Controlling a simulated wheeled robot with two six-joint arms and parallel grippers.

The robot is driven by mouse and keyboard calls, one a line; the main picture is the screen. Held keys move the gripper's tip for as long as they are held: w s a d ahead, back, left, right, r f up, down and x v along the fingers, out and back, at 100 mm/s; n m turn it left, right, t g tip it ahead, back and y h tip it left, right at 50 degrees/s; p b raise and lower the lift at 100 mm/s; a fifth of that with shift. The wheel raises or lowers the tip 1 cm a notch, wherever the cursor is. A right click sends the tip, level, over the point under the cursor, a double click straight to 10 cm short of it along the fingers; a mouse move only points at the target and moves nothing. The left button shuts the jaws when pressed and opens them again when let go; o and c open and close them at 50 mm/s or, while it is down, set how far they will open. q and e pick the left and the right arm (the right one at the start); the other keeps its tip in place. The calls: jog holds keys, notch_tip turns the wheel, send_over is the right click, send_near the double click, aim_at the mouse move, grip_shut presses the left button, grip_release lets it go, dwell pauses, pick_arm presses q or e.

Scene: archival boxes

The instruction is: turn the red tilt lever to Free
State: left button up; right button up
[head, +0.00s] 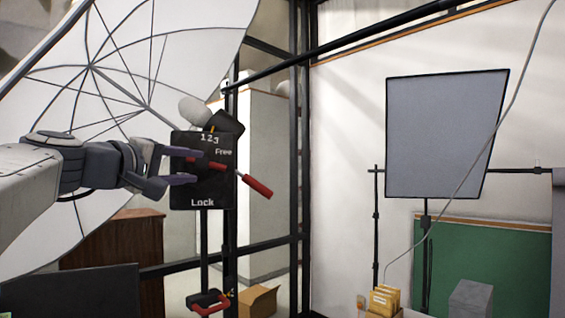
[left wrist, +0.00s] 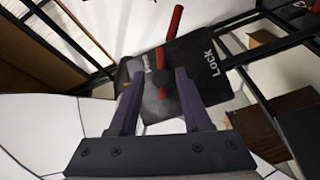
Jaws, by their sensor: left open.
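The black plate (head: 183,203) has white markings "1 2 3" at the top, "Free" at the right and "Lock" at the bottom. The red tilt lever (head: 257,186) has a red grip on a thin grey shaft, pointing right and slightly down, below "Free". My left gripper (head: 198,166) is open in front of the plate, its fingers near the lever's red hub. In the left wrist view the lever's grip (left wrist: 174,22) points up, beyond the open fingers (left wrist: 160,75). The red hub shows between them; I cannot tell whether they touch it. My right gripper is out of view.
A large white umbrella (head: 120,65) fills the upper left, behind my left arm. A second red-handled clamp (head: 208,301) sits lower on the stand. A grey light panel (head: 445,130) stands at the right. A box of yellow folders (head: 382,300) is at the bottom.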

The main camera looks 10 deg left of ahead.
aim_at(216, 167)
pick_arm(q)
jog(key=p+x, duration=0.2)
jog(key=x, duration=0.4)
jog(key=shift+r, duration=0.1)
jog(key=shift+w+d, duration=0.15)
jog(key=shift+w, duration=0.35)
grip_shut()
